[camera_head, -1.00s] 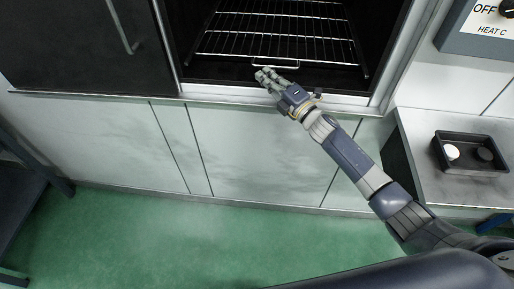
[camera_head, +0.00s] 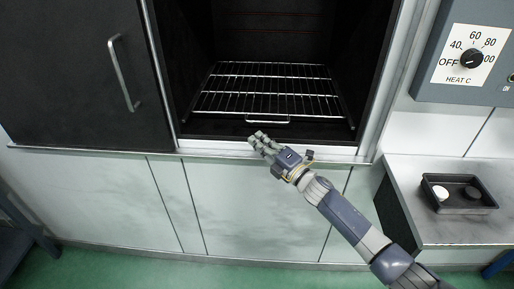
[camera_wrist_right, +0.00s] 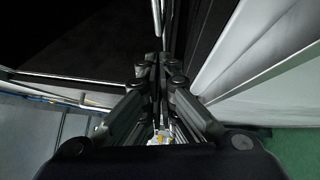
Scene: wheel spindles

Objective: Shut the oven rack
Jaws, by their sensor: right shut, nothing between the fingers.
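The oven rack (camera_head: 268,103) is a wire grid with a small front handle (camera_head: 267,122). It lies inside the dark oven cavity, behind the front sill. My right gripper (camera_head: 256,137) is at the oven's front sill, just in front of the rack handle and slightly left of it. A small gap seems to show between the fingertips and the handle. In the right wrist view my right gripper (camera_wrist_right: 159,62) has its fingers together, with nothing seen held between them. My left gripper is not in view.
A dark door panel (camera_head: 80,80) with a vertical handle covers the left side. The heat dial panel (camera_head: 470,60) is at the upper right. A black tray (camera_head: 460,208) with a white and a dark round piece stands on the right counter (camera_head: 440,230). The oven's right frame is close to my arm.

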